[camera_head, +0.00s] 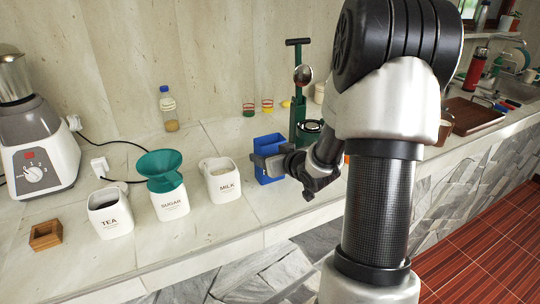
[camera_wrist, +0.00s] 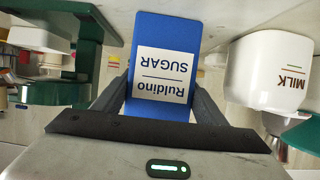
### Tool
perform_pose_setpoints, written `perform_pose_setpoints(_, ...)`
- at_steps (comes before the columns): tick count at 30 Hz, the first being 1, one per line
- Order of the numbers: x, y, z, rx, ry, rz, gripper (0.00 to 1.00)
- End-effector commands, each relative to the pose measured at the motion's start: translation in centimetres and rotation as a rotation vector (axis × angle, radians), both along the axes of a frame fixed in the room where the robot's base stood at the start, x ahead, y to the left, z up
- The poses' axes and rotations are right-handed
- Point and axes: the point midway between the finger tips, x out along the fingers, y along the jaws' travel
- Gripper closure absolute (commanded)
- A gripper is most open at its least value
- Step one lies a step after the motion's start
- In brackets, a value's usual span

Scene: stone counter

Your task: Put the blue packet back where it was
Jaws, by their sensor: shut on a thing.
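The blue packet (camera_head: 264,145) is upright over the counter, just right of the MILK canister. In the wrist view, the blue packet (camera_wrist: 150,30) shows upside down with a white label reading "Ruldino SUGAR". My gripper (camera_head: 272,163) is shut on the packet, reaching from the right and partly covering its front. In the wrist view, my gripper (camera_wrist: 163,92) has one dark finger on each side of the packet. I cannot tell whether its base touches the counter.
The white MILK canister (camera_head: 222,186) stands close left, then the SUGAR canister (camera_head: 171,203) with a green funnel (camera_head: 160,165) in it, and the TEA canister (camera_head: 111,217). A tall green tool (camera_head: 298,110) stands close behind right. The counter (camera_head: 215,226) is bare in front.

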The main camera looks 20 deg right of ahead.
Motion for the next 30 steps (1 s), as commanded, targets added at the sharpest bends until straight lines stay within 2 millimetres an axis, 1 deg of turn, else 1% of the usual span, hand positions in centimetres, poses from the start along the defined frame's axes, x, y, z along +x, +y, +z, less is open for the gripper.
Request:
perform_pose_setpoints(1,0.0,0.0,-0.3,0.000,0.000,0.000,0.67)
perform_pose_setpoints(2,0.0,0.0,-0.2,0.000,0.000,0.000,0.31)
perform_pose_setpoints(3,0.0,0.0,-0.2,0.000,0.000,0.000,0.24)
perform_pose_setpoints(5,0.0,0.0,-0.2,0.000,0.000,0.000,0.16)
perform_pose_setpoints(12,0.0,0.0,-0.2,0.000,0.000,0.000,0.16)
perform_pose_setpoints(15,0.0,0.0,0.3,0.000,0.000,0.000,0.16)
perform_pose_setpoints(17,-0.4,-0.1,0.4,0.000,0.000,-0.001,0.16)
perform_pose_setpoints(20,-1.8,-0.2,1.2,-0.002,-0.001,-0.004,0.16)
perform_pose_setpoints(27,-6.7,-0.4,3.2,-0.002,-0.001,-0.003,0.16)
perform_pose_setpoints(30,-8.5,-0.4,3.9,0.000,0.001,-0.003,0.16)
